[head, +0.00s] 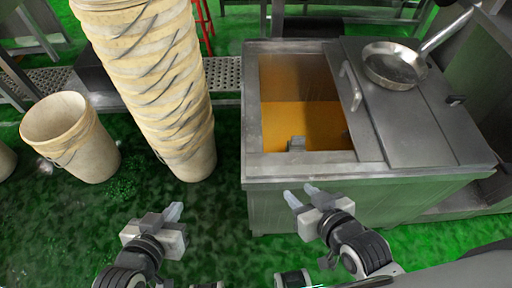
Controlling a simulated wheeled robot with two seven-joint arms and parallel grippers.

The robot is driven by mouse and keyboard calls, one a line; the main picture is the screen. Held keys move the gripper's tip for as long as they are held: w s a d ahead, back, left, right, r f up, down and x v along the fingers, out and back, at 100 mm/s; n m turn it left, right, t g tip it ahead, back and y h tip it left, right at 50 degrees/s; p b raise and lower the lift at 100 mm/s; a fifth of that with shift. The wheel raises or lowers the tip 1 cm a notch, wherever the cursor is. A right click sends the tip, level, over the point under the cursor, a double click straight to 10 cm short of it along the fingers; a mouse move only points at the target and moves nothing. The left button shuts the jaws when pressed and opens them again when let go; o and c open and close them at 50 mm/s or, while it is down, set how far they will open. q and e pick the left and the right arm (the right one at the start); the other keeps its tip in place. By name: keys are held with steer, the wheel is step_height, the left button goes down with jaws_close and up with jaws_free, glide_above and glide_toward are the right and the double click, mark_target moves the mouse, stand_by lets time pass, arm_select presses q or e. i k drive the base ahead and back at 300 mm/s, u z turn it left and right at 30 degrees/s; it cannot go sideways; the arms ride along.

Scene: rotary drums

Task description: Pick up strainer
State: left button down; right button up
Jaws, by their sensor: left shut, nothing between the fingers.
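The strainer (393,66) looks like a shallow, shiny round metal bowl with a long handle. It rests on the closed metal lid at the right side of the tank, its handle pointing up and right. My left gripper (173,212) is shut and empty, low in the picture in front of the stacked buckets, far from the strainer. My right gripper (303,194) is open and empty in front of the tank's near edge. It is apart from the strainer, which lies farther back and to the right.
The metal tank (330,161) has an open left section with orange liquid and a lid handle (350,86) beside it. A tall stack of buckets (160,90) and a single bucket (70,137) stand at left on the green floor (215,225). A dark machine edge rises at far right.

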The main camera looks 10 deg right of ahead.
mark_target(297, 143)
steer(key=u, duration=2.65)
steer(key=k, duration=1.2)
steer(key=z, duration=1.55)
steer(key=i, duration=0.5)
steer(key=z, duration=0.05)
